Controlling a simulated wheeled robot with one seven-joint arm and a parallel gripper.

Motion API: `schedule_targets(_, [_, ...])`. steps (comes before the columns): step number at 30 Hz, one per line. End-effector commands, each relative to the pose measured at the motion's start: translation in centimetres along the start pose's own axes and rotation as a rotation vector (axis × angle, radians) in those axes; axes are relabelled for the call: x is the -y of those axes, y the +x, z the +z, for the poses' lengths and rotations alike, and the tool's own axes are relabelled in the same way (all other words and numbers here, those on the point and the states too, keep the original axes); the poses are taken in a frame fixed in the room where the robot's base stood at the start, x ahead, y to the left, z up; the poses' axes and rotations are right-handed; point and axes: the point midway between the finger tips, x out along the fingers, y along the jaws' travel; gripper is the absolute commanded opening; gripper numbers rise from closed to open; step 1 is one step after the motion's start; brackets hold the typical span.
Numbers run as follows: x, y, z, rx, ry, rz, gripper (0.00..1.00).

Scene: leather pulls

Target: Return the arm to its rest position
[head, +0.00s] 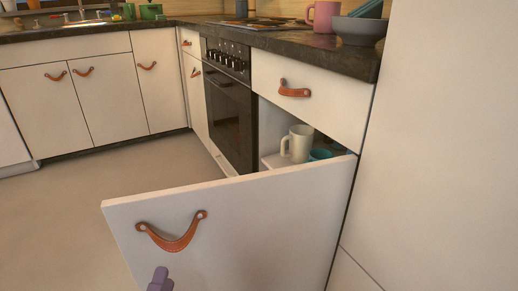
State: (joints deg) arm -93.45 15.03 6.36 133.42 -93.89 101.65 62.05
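My gripper (160,281) shows only as a small purple-grey tip at the bottom edge of the head view. It is in front of the open cabinet door, just below its brown leather pull (173,243), and appears apart from the pull. The rest of the gripper and the arm are out of frame, so its opening is hidden. The white cabinet door (255,235) stands swung out from the cabinet into the room. A cream mug (298,144) and a teal dish (320,155) show inside the cabinet, partly hidden by the door.
A closed drawer with a leather pull (294,90) is above the open cabinet. The oven (229,110) is to its left. The dark counter (300,43) holds a pink mug (322,16) and a grey bowl (360,30). The floor (90,195) at left is clear.

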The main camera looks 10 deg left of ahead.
Motion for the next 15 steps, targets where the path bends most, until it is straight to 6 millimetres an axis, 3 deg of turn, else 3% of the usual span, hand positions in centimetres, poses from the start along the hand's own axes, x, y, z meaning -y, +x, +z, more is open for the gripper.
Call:
schedule_targets(2, [-0.2,0.9,0.8,0.036,-0.008,-0.014,0.34])
schedule_targets(5, [-0.6,3.5,3.9,0.157,-0.036,-0.069,0.34])
schedule_targets(8, [-1.2,6.9,9.6,0.363,-0.069,-0.183,0.34])
schedule_targets(10, [-1.5,8.7,14.5,0.531,-0.073,-0.295,0.34])
schedule_targets(15, [-1.9,9.2,25.0,0.872,0.013,-0.584,0.34])
